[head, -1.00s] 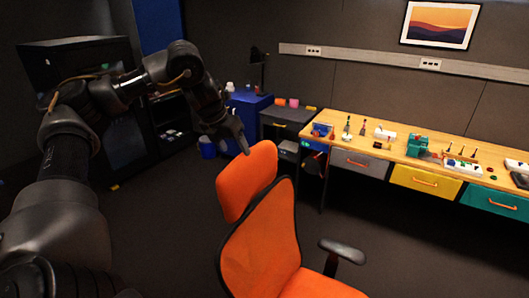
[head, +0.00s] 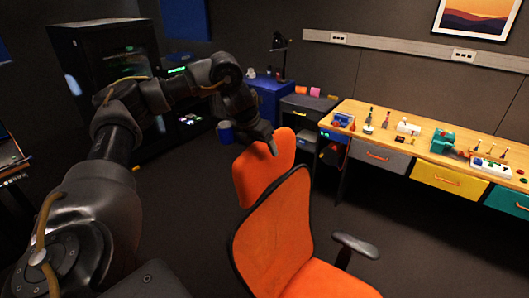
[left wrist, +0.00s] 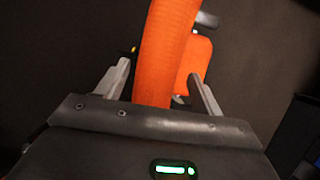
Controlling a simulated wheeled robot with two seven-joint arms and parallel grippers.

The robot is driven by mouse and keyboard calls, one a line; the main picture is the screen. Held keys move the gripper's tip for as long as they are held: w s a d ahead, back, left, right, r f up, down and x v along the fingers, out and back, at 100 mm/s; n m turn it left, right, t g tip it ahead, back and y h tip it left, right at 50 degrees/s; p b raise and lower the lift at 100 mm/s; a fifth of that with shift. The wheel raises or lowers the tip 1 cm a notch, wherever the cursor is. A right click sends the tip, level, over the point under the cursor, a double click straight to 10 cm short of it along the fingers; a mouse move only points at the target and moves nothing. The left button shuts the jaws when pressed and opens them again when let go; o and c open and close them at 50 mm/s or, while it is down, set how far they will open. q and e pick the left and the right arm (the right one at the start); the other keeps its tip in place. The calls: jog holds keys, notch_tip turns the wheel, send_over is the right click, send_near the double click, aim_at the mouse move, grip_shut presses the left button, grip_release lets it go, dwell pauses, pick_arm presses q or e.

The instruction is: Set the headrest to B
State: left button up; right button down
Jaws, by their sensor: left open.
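The orange headrest (head: 262,172) stands above the orange backrest of the office chair (head: 276,232) in the head view. My left gripper (head: 271,147) is at the top edge of the headrest, pointing down. In the left wrist view the headrest (left wrist: 165,50) runs between the two spread fingers of my left gripper (left wrist: 158,82). Dark gaps show between the fingers and the headrest, so the jaws look open around it. No letter marks can be made out on the chair. My right gripper is not in view.
The chair's black armrest (head: 355,245) sticks out to the right. A wooden workbench (head: 400,140) with coloured drawers and several small items stands along the right wall. A dark cabinet (head: 105,65) stands at the back left. Dark floor is free around the chair.

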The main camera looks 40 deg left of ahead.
pick_arm(q)
jog(key=shift+w+f, duration=0.15)
jog(key=shift+f, duration=0.25)
jog(key=shift+p+x, duration=0.35)
jog(key=shift+x, duration=0.45)
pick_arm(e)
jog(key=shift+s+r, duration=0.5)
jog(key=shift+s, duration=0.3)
pick_arm(q)
jog(key=shift+c, duration=0.5)
